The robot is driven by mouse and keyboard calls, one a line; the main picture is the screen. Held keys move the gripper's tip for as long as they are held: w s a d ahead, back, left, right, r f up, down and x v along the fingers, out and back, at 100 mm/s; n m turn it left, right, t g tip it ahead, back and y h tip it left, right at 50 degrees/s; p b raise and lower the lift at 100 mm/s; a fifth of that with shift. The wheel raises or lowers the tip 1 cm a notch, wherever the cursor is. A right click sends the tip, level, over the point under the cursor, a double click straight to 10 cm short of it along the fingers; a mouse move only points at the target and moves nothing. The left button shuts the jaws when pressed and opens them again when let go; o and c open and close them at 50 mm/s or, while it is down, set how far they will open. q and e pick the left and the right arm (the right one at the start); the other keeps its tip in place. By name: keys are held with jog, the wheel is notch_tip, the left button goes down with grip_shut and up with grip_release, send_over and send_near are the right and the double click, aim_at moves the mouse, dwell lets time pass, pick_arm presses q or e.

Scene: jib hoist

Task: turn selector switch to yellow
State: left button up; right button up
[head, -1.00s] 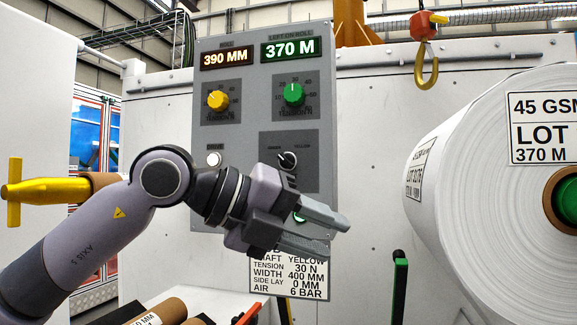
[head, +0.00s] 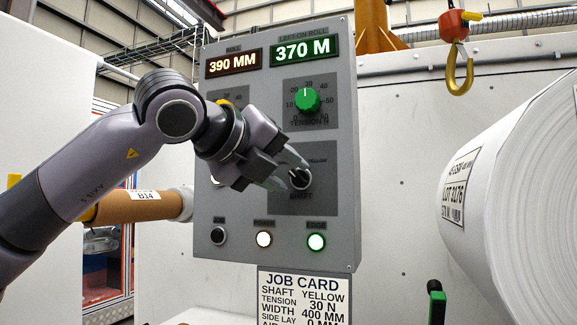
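The selector switch (head: 302,180) is a dark round knob on the grey control panel (head: 345,225), with a YELLOW label at its upper right and SHAFT below it. My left gripper (head: 295,175) is in front of the panel, its two fingers spread with a gap between them. The fingertips are at the knob, one above and one lower left, and partly cover it. I cannot tell whether they touch it, or which way its pointer faces. My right gripper is not in view.
A green tension dial (head: 307,100) sits above the switch, and a row of lamps, including a green one (head: 316,242), below. The job card (head: 303,296) reads SHAFT YELLOW. A large white roll (head: 510,200) is at right, under a yellow hook (head: 459,75). A brown tube (head: 140,207) is at left.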

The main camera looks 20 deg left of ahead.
pick_arm(q)
jog(key=shift+w+d+f, duration=0.2)
jog(key=shift+w, duration=0.4)
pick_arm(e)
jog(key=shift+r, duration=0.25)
pick_arm(q)
grip_shut()
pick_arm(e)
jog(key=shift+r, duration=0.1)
